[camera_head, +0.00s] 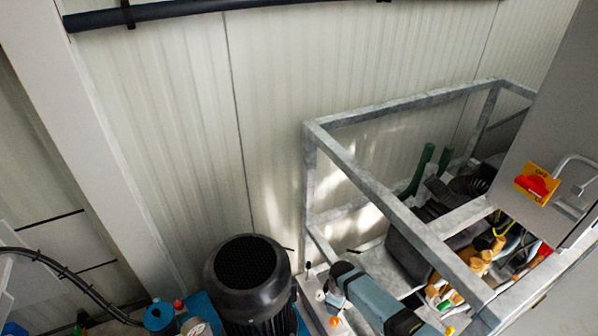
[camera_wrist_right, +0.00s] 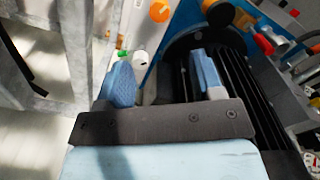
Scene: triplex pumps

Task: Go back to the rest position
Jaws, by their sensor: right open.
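My right gripper (camera_wrist_right: 163,78) shows in the right wrist view with its two blue fingers wide apart and nothing between them. In the head view my right arm (camera_head: 372,298) comes in at the bottom, right of the black motor (camera_head: 247,262), beside the metal frame. The finned black motor also shows in the wrist view (camera_wrist_right: 238,85), beyond and beside the right-hand finger. A white cap (camera_wrist_right: 140,58) and an orange knob (camera_wrist_right: 160,11) lie beyond the fingers. My left gripper is not in view.
A grey metal frame (camera_head: 372,190) stands close to my right arm, with pipes and fittings inside it. A grey cabinet with a red and yellow switch (camera_head: 537,184) is at the right. A blue container (camera_head: 159,317) is at the bottom left. The ribbed wall (camera_head: 190,130) is behind.

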